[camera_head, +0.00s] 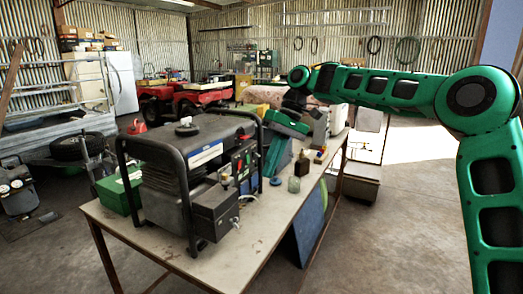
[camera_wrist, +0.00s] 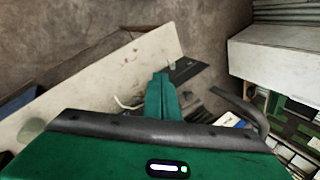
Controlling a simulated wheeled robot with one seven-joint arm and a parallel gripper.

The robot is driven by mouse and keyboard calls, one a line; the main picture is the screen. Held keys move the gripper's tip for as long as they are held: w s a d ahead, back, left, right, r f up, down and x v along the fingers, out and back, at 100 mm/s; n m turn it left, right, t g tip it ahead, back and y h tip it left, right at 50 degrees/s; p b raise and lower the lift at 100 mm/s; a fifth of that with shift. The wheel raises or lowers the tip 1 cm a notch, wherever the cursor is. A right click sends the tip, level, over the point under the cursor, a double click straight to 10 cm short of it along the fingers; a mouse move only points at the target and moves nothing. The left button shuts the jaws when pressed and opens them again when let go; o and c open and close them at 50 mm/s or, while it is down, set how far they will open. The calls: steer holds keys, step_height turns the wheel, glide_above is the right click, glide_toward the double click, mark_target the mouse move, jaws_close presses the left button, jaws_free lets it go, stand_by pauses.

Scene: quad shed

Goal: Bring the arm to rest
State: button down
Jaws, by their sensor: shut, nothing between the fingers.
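My arm is green and black and shows in the camera_head view. It comes in from the right edge, bends at a large elbow joint, and reaches left over the far part of the workbench (camera_head: 262,250). I cannot tell whether the fingertips touch anything below.
A black-framed generator (camera_head: 190,165) stands on the near bench. A green box (camera_head: 118,192) is beside it. A glass jar (camera_head: 294,184) and small bottles stand near the right edge. A red vehicle (camera_head: 183,98) is behind. The floor right of the bench is mostly open.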

steer(key=s+d+f+m+t+h, duration=0.1)
steer(key=s+d+f+m, duration=0.1)
steer(key=s+d, duration=0.55)
steer(key=s+d+f+m+h, duration=0.2)
steer(key=s+d+m, duration=0.15)
steer(key=d, duration=0.75)
steer(key=s+d+f+m+t+h, duration=0.1)
steer(key=s+d+f+m, duration=0.1)
steer(key=s+d, duration=0.65)
steer(key=s+d+f+m, duration=0.2)
steer(key=s+d, duration=0.3)
steer(key=s, duration=0.4)
steer(key=s+d+f+m+t, duration=0.1)
steer(key=s+d+f+m, duration=0.2)
steer(key=s, duration=0.7)
steer(key=d+f, duration=0.2)
steer(key=d, duration=0.1)
steer(key=shift+s+d, duration=0.2)
steer(key=shift+s, duration=0.1)
steer(key=shift+w+f, duration=0.25)
steer(key=shift+w, duration=0.4)
steer(key=shift+s, duration=0.15)
